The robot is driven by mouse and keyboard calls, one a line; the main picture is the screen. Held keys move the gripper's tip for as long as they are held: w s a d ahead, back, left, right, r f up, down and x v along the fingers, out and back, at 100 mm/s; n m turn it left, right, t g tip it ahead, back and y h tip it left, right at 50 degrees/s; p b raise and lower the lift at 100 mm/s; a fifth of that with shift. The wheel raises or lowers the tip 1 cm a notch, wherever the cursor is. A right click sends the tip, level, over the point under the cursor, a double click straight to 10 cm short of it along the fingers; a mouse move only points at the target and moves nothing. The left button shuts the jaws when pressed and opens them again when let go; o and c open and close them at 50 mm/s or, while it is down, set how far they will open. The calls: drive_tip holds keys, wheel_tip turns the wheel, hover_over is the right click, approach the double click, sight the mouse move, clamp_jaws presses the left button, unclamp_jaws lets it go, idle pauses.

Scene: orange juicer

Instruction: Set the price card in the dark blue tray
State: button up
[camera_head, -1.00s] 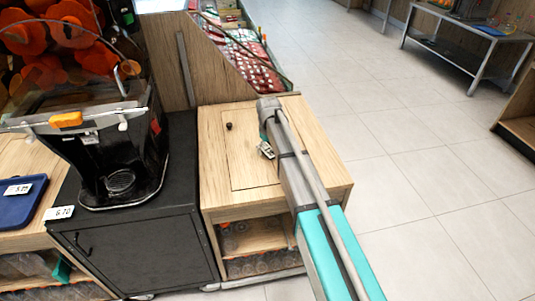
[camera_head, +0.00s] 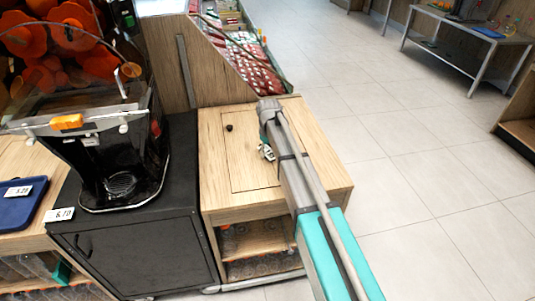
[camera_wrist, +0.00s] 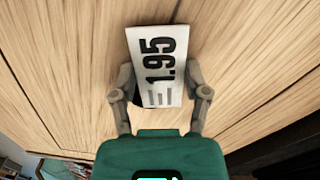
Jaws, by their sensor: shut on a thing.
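In the head view my gripper (camera_head: 266,152) is over the light wooden counter, and the card is too small to make out clearly. The dark blue tray (camera_head: 14,214) is at the far left, partly cut off by the picture edge. A different card (camera_head: 18,190), apparently marked 5.25, is at the tray.
The black juicer (camera_head: 120,150) on its dark cabinet (camera_head: 140,255) stands between the wooden counter (camera_head: 215,170) and the tray. Another card (camera_head: 59,214) is at the cabinet's left front edge. A small dark knob (camera_head: 229,127) is on the counter. Open floor lies to the right.

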drive_tip(key=shift+r, duration=0.1)
drive_tip(key=shift+r+p, duration=0.95)
drive_tip(key=shift+p, duration=0.15)
drive_tip(key=s+d+r+p, duration=0.1)
drive_tip(key=s+r+p, duration=0.2)
drive_tip(key=s, duration=0.1)
drive_tip(key=s+d+r+p, duration=0.1)
drive_tip(key=s+r+p, duration=0.3)
drive_tip(key=s, duration=0.1)
drive_tip(key=s+d+r+p, duration=0.1)
drive_tip(key=s+r+p, duration=0.3)
drive_tip(key=shift+s+d, duration=0.3)
drive_tip(key=shift+d, duration=0.05)
idle(0.4)
